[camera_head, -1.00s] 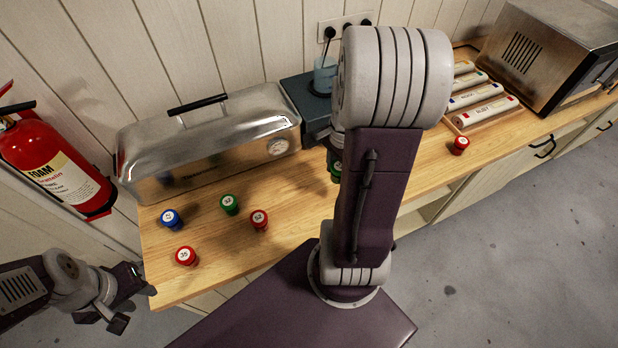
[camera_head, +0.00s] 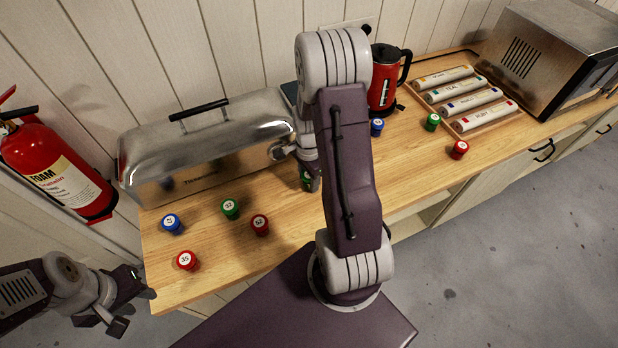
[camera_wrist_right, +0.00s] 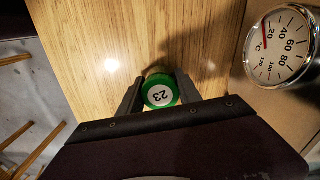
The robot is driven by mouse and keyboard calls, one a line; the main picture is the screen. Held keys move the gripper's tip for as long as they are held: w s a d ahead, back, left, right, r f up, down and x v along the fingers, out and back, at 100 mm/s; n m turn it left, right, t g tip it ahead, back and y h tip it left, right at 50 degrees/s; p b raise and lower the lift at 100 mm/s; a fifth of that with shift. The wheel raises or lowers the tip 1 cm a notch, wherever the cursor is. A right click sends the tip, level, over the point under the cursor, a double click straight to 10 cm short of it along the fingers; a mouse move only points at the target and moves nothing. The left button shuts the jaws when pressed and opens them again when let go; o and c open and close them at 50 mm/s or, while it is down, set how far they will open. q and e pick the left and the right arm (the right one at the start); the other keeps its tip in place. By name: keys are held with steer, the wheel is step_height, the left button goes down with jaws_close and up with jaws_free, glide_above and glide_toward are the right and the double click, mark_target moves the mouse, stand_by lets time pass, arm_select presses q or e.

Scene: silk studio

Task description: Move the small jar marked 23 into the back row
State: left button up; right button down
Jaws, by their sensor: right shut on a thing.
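The green jar marked 23 (camera_wrist_right: 160,93) is between the fingers of my right gripper (camera_wrist_right: 159,91) in the right wrist view. Its numbered lid faces the camera. In the head view the green jar (camera_head: 306,183) shows partly below my right wrist, right of the steel box; the right fingers are mostly hidden there. I cannot tell whether it touches the counter. On the left, a blue jar (camera_head: 171,224), a green jar marked 32 (camera_head: 230,209) and a red jar marked 52 (camera_head: 260,225) stand behind a red jar marked 35 (camera_head: 187,261). My left gripper (camera_head: 127,303) is open and empty beside the counter's left end.
The steel box with a dial (camera_head: 205,145) stands along the wall. Right of my arm are a red kettle (camera_head: 384,82), a blue jar (camera_head: 377,127), a green jar (camera_head: 432,122), a red jar (camera_head: 459,149) and a tray of rolls (camera_head: 508,121). Counter right of jar 52 is bare.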

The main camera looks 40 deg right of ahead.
steer(key=shift+w+f, duration=0.1)
steer(key=shift+f, duration=0.15)
steer(key=c, duration=0.8)
jaws_free()
steer(key=shift+c, duration=0.2)
